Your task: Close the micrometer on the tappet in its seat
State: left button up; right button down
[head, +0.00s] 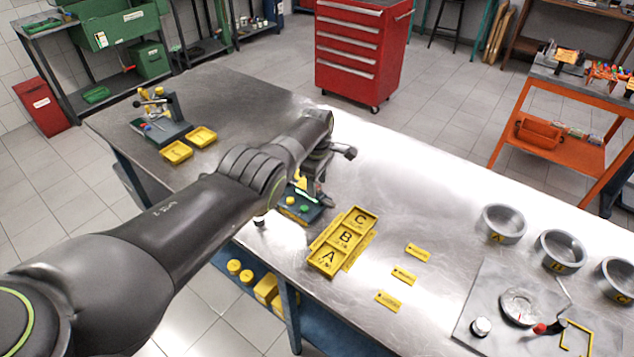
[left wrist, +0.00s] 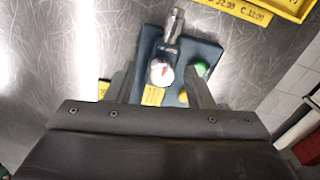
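A small device with a dark blue base (head: 305,211) stands on the metal table below my left gripper (head: 318,187), partly hidden by the arm. In the left wrist view the blue base (left wrist: 208,52) carries a white round dial or knob with a red mark (left wrist: 160,73), a green button (left wrist: 201,68) and a silver cylindrical part (left wrist: 173,26). I cannot tell whether that part is the micrometer spindle or the tappet. My left gripper (left wrist: 159,70) is open, its fingers apart on either side of the white dial; contact is not clear. My right gripper is not in view.
A yellow tray marked A, B, C (head: 345,241) and several yellow labels lie right of the device. Metal rings (head: 503,224) and a grey plate (head: 478,302) are farther right. Another blue-based fixture (head: 168,131) and two yellow trays stand at the far left. The table's middle back is clear.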

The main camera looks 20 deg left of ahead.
aim_at(317, 186)
pick_arm(q)
jog(key=shift+r, duration=0.15)
notch_tip(317, 186, up, 6)
jog(key=p, duration=0.3)
notch_tip(317, 186, up, 11)
jog(key=b, duration=0.2)
dwell(0.4)
